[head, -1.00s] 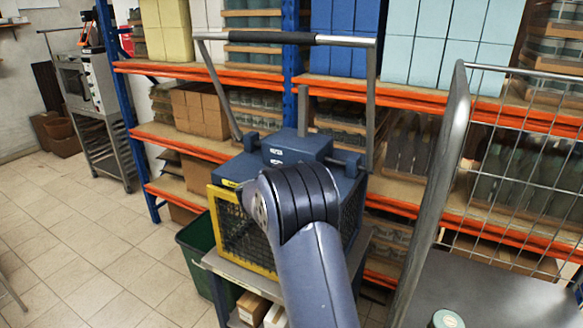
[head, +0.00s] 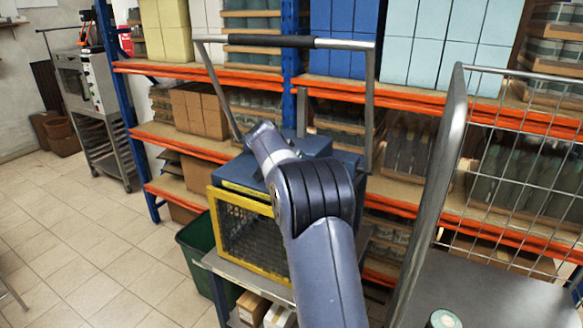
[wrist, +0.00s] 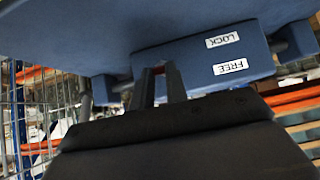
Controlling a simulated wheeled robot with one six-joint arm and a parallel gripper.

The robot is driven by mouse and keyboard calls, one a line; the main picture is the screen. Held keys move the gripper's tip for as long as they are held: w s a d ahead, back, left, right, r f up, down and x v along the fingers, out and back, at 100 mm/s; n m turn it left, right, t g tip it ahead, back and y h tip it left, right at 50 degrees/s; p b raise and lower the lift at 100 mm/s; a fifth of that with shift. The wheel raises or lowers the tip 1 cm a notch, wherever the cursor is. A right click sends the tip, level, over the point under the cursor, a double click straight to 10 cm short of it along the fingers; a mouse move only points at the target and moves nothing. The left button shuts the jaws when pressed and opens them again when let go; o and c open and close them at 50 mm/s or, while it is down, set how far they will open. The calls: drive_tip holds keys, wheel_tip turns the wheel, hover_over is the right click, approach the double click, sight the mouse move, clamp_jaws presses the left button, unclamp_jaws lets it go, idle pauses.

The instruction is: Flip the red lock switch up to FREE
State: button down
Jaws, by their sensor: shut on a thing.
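A blue-topped machine (head: 315,147) with a yellow-framed mesh guard (head: 213,222) stands on a grey cart in the head view. In the wrist view its blue housing (wrist: 190,62) carries two white labels, LOCK (wrist: 222,40) and FREE (wrist: 230,66), both upside down in the picture. My gripper (wrist: 158,80) is shut on the red lock switch (wrist: 158,70), left of the labels. Only a small red bit shows between the fingertips, so I cannot tell which label it is level with. In the head view my arm hides the gripper and the switch.
The machine's raised bar handle (head: 285,41) stands over it. Shelving with orange beams (head: 410,93) is behind. A wire-sided trolley (head: 452,150) stands close at right. A green bin (head: 198,255) is at the cart's left. Tiled floor (head: 80,240) is clear at left.

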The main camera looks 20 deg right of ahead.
drive_tip(key=shift+w+d+r+g+y, duration=0.1)
drive_tip(key=shift+r+g+y, duration=0.2)
drive_tip(key=shift+y, duration=0.1)
idle(0.3)
drive_tip(key=c, duration=1.4)
unclamp_jaws()
drive_tip(key=shift+f, duration=0.1)
drive_tip(key=b+v, duration=0.1)
drive_tip(key=v, duration=0.9)
drive_tip(key=shift+a+r, duration=0.25)
drive_tip(key=shift+r, duration=0.05)
